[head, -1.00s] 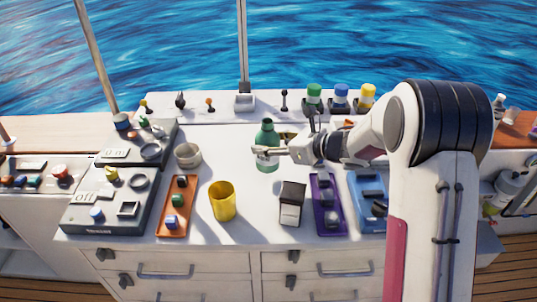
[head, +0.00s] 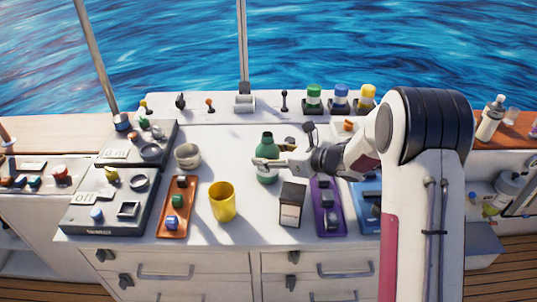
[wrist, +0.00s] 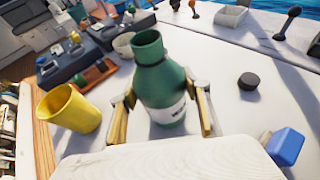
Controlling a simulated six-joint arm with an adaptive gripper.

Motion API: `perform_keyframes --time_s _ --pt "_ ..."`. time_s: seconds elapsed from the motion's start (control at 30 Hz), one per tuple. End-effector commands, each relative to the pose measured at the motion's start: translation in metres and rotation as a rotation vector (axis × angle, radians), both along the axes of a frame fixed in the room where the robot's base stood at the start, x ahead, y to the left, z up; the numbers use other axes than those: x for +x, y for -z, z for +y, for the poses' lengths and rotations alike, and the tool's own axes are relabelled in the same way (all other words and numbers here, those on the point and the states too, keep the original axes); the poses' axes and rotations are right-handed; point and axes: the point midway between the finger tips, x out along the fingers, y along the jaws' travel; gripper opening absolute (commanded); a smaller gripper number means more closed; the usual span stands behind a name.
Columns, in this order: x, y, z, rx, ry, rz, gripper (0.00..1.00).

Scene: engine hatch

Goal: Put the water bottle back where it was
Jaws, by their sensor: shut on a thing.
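The water bottle, a green bottle with a white label (head: 267,146), is upright over the white counter, left of my arm in the head view. My gripper (head: 267,163) is shut on its body from the right. In the wrist view the bottle (wrist: 158,80) stands between the two fingers, one on each side. Its neck is open at the top, with no cap on it. Its base is largely hidden, and I cannot tell whether it touches the counter.
A yellow cup (head: 222,202) stands in front and to the left, a grey bowl (head: 187,156) at left. A black-and-white box (head: 292,204) and a purple tray (head: 327,207) lie in front. A black disc (wrist: 247,81) lies right of the bottle in the wrist view.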

Motion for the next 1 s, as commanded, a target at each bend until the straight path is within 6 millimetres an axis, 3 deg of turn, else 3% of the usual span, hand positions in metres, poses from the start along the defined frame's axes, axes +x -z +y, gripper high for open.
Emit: perform_keyframes --time_s 0.4,0.43,0.5,1.0 --pt "0.0002 0.0019 0.0001 0.0 0.0 -0.001 0.17" --pt "0.0 0.0027 0.0 0.0 0.0 0.0 0.5" --pt "0.0 0.0025 0.0 0.0 0.0 0.0 0.64" --pt "0.0 -0.0014 -0.0001 0.0 0.0 -0.001 0.64"
